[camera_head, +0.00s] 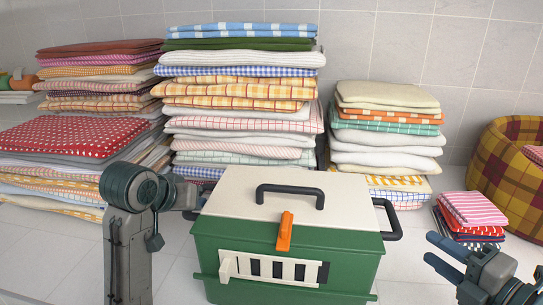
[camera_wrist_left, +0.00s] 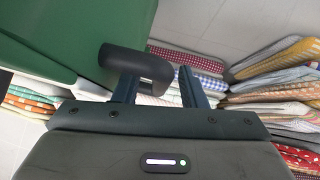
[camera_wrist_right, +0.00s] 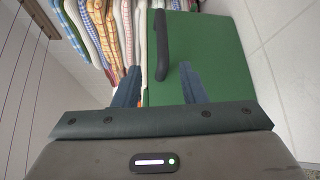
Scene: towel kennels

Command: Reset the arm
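A green pet carrier (camera_head: 290,245) with a cream top (camera_head: 235,200) stands on the tiled surface in the head view. It has a dark top handle (camera_head: 290,190), an orange latch (camera_head: 285,232), a white barred front (camera_head: 275,268) and a dark right side handle (camera_head: 391,220). My left gripper (camera_wrist_left: 157,72) is at the carrier's left side. Its fingers are apart, with a dark handle (camera_wrist_left: 118,60) right by the tips; I cannot tell whether they touch. My right gripper (camera_head: 437,254) is open and empty, right of the carrier and apart from the right handle, which shows ahead in its wrist view (camera_wrist_right: 162,45).
Tall stacks of folded towels (camera_head: 240,100) stand behind the carrier, with more at left (camera_head: 75,140) and right (camera_head: 388,130). A small towel pile (camera_head: 470,213) and a plaid basket (camera_head: 505,170) are at the right. Bare tile lies between carrier and right gripper.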

